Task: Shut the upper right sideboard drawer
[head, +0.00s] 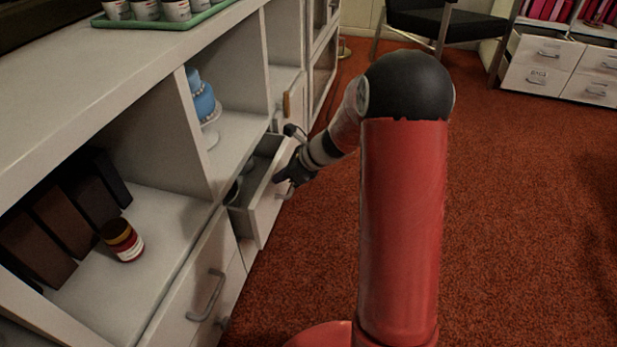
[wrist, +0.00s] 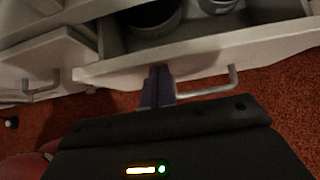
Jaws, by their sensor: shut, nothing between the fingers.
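The white sideboard drawer (head: 265,203) stands pulled out in the head view, to the right of a closed drawer. My gripper (head: 280,179) is at the outer side of its front panel. In the wrist view the open drawer's front (wrist: 200,57) spans the top, with a dark round container (wrist: 152,20) and a lighter one (wrist: 217,4) inside. My gripper (wrist: 158,72) is shut and empty, with its fingertips at the drawer front, left of the bar handle (wrist: 215,87). Whether they touch the panel I cannot tell.
A closed drawer with a bar handle (head: 206,297) is at the near left. Open shelves above hold a blue cake on a stand (head: 202,100), a jar (head: 122,240) and dark boxes (head: 65,215). Red carpet (head: 520,220) is clear to the right. A chair (head: 440,22) stands at the back.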

